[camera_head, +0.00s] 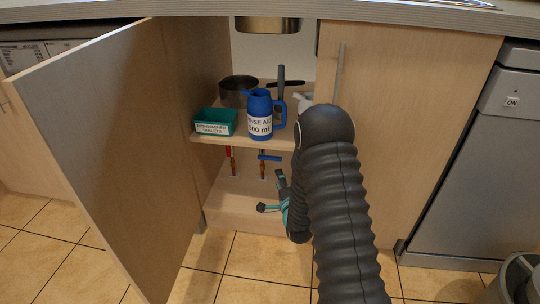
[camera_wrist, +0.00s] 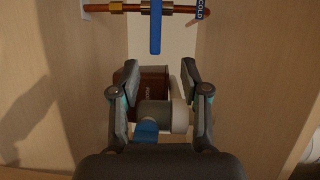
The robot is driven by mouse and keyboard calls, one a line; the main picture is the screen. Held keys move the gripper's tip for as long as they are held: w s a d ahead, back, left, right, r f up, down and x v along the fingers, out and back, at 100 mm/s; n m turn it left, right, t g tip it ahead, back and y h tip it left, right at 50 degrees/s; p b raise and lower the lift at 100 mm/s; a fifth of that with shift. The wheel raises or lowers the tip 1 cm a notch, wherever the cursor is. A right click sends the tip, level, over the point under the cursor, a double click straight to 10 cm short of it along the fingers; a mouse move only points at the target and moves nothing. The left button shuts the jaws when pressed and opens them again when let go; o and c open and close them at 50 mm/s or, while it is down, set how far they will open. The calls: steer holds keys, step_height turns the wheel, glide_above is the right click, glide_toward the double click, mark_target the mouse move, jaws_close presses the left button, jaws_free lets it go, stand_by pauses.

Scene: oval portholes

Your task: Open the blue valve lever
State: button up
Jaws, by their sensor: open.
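The blue valve lever (camera_head: 270,158) is under the shelf inside the open cabinet, on a thin copper pipe (camera_head: 262,170). In the wrist view the lever (camera_wrist: 155,32) stands crosswise to the pipe (camera_wrist: 125,8), near a blue COLD tag (camera_wrist: 200,9). My gripper (camera_head: 271,192) is inside the cabinet, low and a little below the lever. In the wrist view my gripper (camera_wrist: 159,68) is open, its fingertips on either side of the lever's line. The lever's free end lies beyond the fingertips, apart from them.
A red lever (camera_head: 228,152) shows on the left pipe. The shelf above holds a green box (camera_head: 215,122), a blue jug (camera_head: 260,115) and a dark pot (camera_head: 238,90). The open door (camera_head: 110,150) stands left. In the wrist view, a dark red box (camera_wrist: 155,81) shows between my fingers.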

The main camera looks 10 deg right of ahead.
mark_target(271, 159)
steer(key=shift+m, duration=0.4)
steer(key=w, duration=0.4)
steer(key=w+f, duration=0.1)
steer(key=w, duration=0.4)
steer(key=w+a, duration=0.1)
steer(key=w, duration=0.4)
steer(key=shift+w+a+f+b, duration=0.1)
steer(key=shift+w+f+b, duration=0.1)
steer(key=shift+b, duration=0.2)
jaws_close()
